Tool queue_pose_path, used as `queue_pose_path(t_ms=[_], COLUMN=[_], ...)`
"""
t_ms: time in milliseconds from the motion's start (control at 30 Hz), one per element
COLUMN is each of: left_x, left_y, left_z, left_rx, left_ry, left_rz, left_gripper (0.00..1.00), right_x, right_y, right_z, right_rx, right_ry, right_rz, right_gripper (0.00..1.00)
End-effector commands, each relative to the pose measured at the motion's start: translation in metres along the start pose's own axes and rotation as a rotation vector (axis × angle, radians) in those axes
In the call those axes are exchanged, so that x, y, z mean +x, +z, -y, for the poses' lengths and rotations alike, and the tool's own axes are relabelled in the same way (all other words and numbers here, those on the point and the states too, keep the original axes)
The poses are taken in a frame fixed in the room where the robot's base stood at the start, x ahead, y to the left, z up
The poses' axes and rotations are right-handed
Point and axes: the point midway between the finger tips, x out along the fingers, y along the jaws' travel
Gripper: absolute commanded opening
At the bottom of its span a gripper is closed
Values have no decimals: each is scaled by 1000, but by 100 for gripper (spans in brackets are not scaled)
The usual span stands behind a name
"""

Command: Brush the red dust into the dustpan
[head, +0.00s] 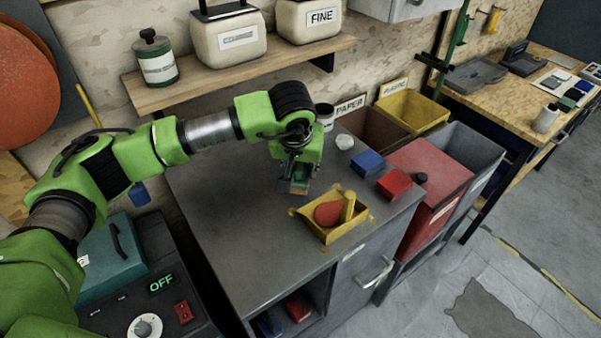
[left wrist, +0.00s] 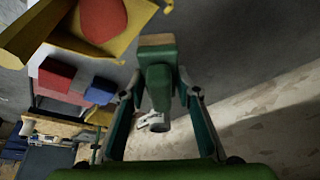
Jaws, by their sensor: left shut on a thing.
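The yellow dustpan (head: 322,236) sits on the grey bench top near its front edge, its yellow handle (head: 348,206) sticking up. A rounded red mound (head: 328,213), which looks like the red dust, lies inside it. In the left wrist view the dustpan (left wrist: 22,40) and the red mound (left wrist: 103,18) are partly cut off at the top left. My left gripper (head: 297,178) is just behind and left of the dustpan. It is shut on a green brush (left wrist: 158,85) with a tan bristle end (left wrist: 157,40), apart from the dustpan. My right gripper is not in view.
A blue block (head: 367,163), a red block (head: 394,184) and a white cup-like item (head: 345,142) stand right of the gripper. Bins, including a red one (head: 425,215), adjoin the bench's right side. A shelf (head: 250,66) hangs behind. The bench's left part is clear.

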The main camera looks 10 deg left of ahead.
Motion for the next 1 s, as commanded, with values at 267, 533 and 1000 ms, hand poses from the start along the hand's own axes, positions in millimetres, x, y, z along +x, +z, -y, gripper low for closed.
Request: queue_pose_path(t_ms=[267,533,1000], left_x=[-20,-21,-26], left_y=[-8,-8,1], left_z=[-2,-2,24], left_rx=[-4,-5,-54], left_ry=[-2,-2,-23], left_rz=[-2,-1,-6], left_gripper=[3,3,3], right_x=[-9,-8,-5], right_y=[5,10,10], right_z=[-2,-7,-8], right_rx=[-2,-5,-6], right_ry=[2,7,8], right_rz=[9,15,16], right_gripper=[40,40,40])
